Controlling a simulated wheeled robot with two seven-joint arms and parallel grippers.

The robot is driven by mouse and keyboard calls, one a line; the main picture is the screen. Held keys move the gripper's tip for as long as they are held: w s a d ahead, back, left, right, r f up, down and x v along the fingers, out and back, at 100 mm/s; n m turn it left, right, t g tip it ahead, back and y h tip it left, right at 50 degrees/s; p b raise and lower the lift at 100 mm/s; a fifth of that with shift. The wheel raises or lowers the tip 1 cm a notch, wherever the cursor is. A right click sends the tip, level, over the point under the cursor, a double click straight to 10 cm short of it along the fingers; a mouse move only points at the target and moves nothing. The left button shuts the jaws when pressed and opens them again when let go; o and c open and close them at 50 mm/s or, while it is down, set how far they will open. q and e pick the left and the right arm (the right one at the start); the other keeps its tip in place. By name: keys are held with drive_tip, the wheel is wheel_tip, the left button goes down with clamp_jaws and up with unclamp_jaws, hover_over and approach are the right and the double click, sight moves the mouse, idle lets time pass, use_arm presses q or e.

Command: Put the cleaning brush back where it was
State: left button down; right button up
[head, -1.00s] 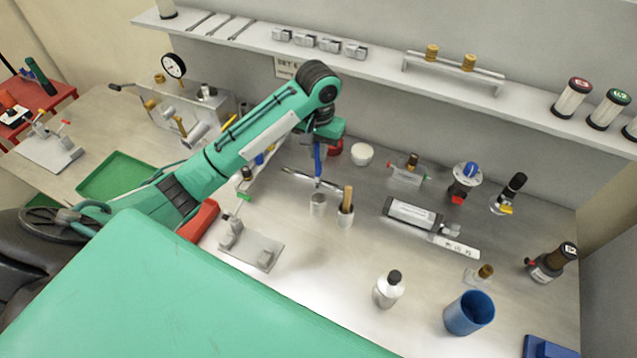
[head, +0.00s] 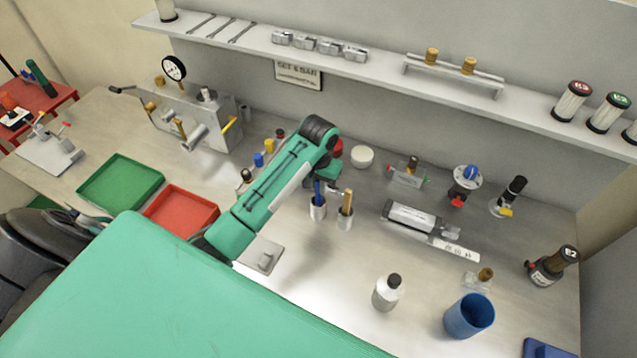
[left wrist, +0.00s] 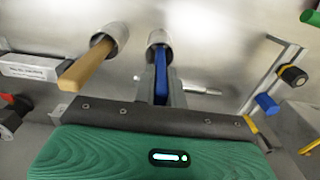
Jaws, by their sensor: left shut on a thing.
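The cleaning brush shows as a blue handle (head: 318,191) standing in a metal cup (head: 318,211) on the bench; its lower end is hidden inside. In the left wrist view the blue handle (left wrist: 160,72) runs into the mouth of that cup (left wrist: 158,39). My left gripper (left wrist: 160,92) is shut on the upper part of the handle. In the head view this gripper (head: 321,182) is just above the cup, partly covered by my arm. My right gripper is not in view.
A second cup (head: 345,222) with a wooden-handled tool (head: 347,198) stands close to the right. A silver block device (head: 412,214) lies further right. A white bottle (head: 387,294) and blue cup (head: 469,314) stand nearer. Red (head: 181,190) and green (head: 120,163) trays lie left.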

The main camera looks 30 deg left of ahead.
use_arm(q)
drive_tip(key=shift+f, duration=0.1)
drive_tip(key=c, duration=1.5)
unclamp_jaws()
drive_tip(key=shift+o, duration=0.2)
drive_tip(key=shift+w+r+b, duration=0.1)
drive_tip(key=shift+r+b, duration=0.2)
drive_tip(key=shift+r, duration=0.05)
wheel_tip(320, 180, up, 10)
drive_tip(key=shift+a+r, duration=0.1)
drive_tip(key=shift+r, duration=0.6)
